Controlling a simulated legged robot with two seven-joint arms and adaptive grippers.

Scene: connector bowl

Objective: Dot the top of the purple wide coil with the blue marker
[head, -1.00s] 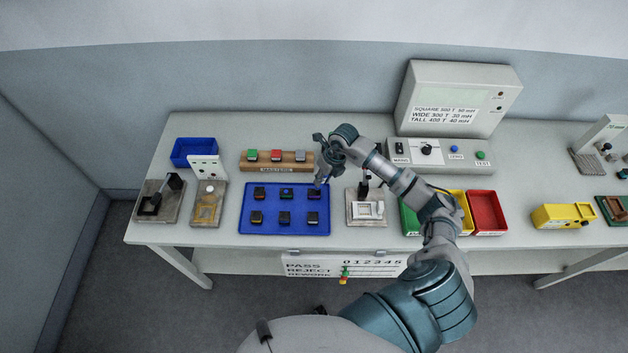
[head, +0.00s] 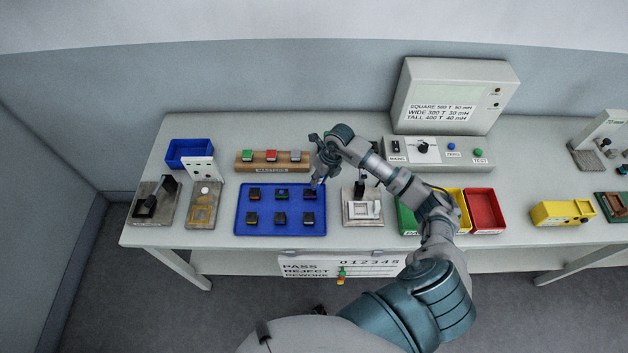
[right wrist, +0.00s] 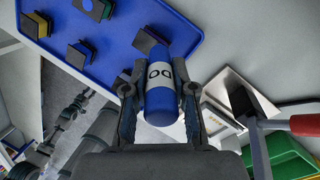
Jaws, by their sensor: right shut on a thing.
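My right gripper (head: 318,180) is over the right end of the blue tray (head: 241,227), by its back-right coil (head: 309,194). In the right wrist view the gripper (right wrist: 160,100) is shut on the blue marker (right wrist: 160,105), which has a white label band. The marker's far end is beside a dark coil with an orange-brown side (right wrist: 146,40); I cannot tell whether they touch. That coil's top is partly hidden, and I cannot confirm that it is the purple wide one. Another coil (head: 281,194) has a blue patch on top.
A wooden rack (head: 243,166) with several coloured blocks stands behind the tray. A fixture with a white frame (head: 362,210) is close to the right. Red (head: 486,208) and yellow bins stand beyond my forearm. A meter box (head: 455,90) stands at the back.

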